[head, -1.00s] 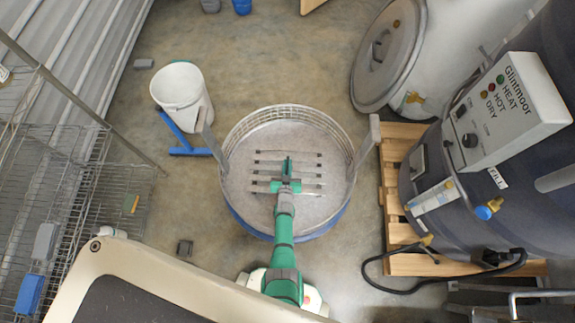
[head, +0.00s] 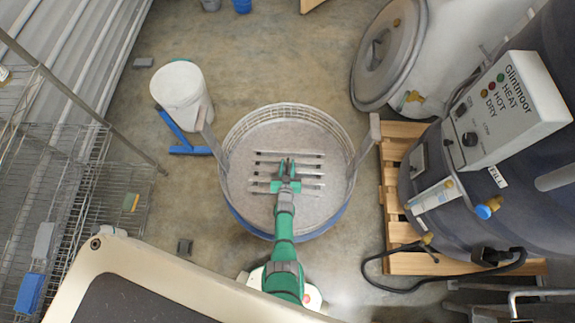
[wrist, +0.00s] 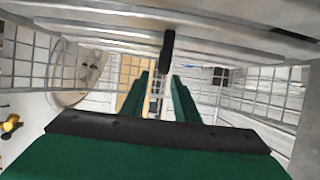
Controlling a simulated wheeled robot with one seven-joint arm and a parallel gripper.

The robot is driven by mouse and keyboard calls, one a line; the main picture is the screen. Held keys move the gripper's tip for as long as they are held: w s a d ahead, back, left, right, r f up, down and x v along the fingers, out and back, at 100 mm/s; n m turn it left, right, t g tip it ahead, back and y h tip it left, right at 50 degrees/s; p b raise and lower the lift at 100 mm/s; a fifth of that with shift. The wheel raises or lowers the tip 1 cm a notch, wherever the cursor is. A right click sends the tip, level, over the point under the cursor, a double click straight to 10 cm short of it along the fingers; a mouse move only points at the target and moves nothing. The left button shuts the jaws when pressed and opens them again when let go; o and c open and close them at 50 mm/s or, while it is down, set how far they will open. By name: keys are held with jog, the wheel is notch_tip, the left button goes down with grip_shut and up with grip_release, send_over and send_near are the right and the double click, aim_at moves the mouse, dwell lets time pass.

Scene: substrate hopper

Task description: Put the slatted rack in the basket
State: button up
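The slatted rack (head: 289,154), several thin grey slats on a dark cross-piece, lies inside the round wire-mesh basket (head: 233,142), over its pale speckled bottom. My gripper (head: 287,163) is inside the basket's rim, over the middle of the rack, and hides part of it. Its two green fingers are apart. In the wrist view the fingers (wrist: 163,95) show a gap between them, with the rack's dark bar (wrist: 167,50) near it. The slats (wrist: 110,35) cross the top of that view, with mesh walls around. I cannot tell whether a finger touches the rack.
Two grey upright arms (head: 366,150) flank the basket. A white bucket (head: 182,92) on a blue stand is at left, near wire shelving (head: 60,190). A dark heater tank (head: 470,210) on a wooden pallet (head: 400,236) is at right. Open floor lies behind the basket.

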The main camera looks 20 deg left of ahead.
jog(key=shift+r, duration=0.15)
jog(key=shift+r, duration=0.3)
jog(key=shift+s+r, duration=0.2)
jog(key=shift+s, duration=0.05)
jog(key=v, duration=0.7)
jog(key=shift+r, duration=0.15)
jog(key=s+d+r+m+t+h, duration=0.1)
jog(key=s+d+r, duration=0.4)
jog(key=s+r, duration=0.55)
jog(key=s+d+r+m+t+h, duration=0.1)
jog(key=s+d+r, duration=0.5)
jog(key=s+r, duration=0.45)
jog(key=s+d+r+h, duration=0.1)
jog(key=s+d+r, duration=0.1)
jog(key=r, duration=0.8)
jog(key=s+d+r+m, duration=0.1)
jog(key=s+r, duration=0.4)
jog(key=r, duration=0.5)
jog(key=shift+d+r+h, duration=0.15)
jog(key=shift+d+h, duration=0.25)
